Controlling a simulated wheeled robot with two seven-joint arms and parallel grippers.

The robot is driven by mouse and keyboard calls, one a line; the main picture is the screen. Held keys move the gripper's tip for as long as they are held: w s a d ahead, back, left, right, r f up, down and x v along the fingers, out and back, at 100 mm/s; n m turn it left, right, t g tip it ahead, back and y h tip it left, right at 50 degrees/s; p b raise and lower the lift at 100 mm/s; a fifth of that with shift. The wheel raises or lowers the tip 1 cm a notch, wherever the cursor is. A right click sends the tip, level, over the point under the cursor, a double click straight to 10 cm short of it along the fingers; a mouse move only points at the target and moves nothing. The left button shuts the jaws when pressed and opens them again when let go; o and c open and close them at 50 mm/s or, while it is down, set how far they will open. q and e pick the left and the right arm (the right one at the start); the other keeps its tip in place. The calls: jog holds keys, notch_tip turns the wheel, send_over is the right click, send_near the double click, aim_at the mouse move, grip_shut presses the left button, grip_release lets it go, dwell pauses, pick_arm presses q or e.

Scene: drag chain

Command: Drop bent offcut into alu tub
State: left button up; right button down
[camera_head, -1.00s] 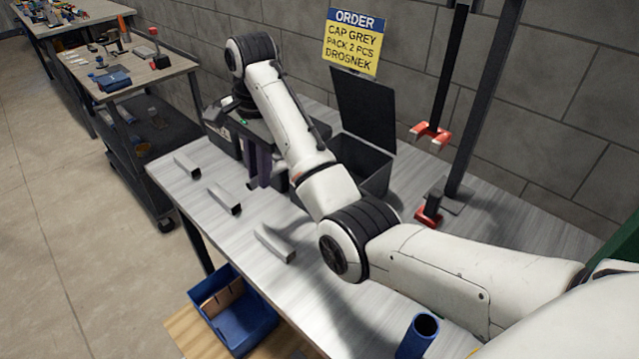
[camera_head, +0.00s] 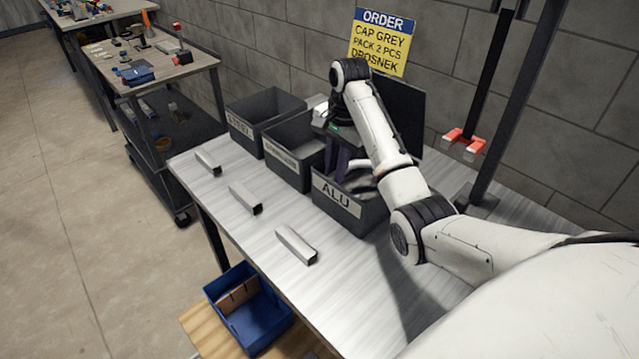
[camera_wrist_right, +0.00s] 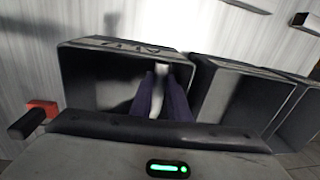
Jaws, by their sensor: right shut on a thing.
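The alu tub (camera_head: 345,213) is a dark grey open bin with an ALU label, the nearest of three bins in a row on the bench. My right gripper (camera_head: 337,172) is over this tub, with its dark purple fingers pointing down. In the right wrist view its fingers (camera_wrist_right: 161,95) are shut on the bent offcut (camera_wrist_right: 158,78), a pale piece showing between them. The tub (camera_wrist_right: 85,85) lies beneath and around the fingers in that view. The offcut's far end is partly hidden. My left gripper is not in view.
The stainless bin (camera_head: 283,157) and the steel bin (camera_head: 243,128) stand beside the alu tub. Three straight grey profiles (camera_head: 296,246) lie spaced along the bench's front. A dark upright panel (camera_head: 405,110) and a post with red clamps (camera_head: 465,140) stand behind.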

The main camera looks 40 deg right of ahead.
notch_tip(320, 180, down, 4)
jog(key=shift+a+f, duration=0.1)
jog(key=shift+f, duration=0.15)
jog(key=shift+w+f, duration=0.1)
jog(key=shift+f, duration=0.05)
jog(key=shift+f, duration=0.6)
jog(key=c, duration=2)
grip_release()
jog(key=shift+r, duration=0.15)
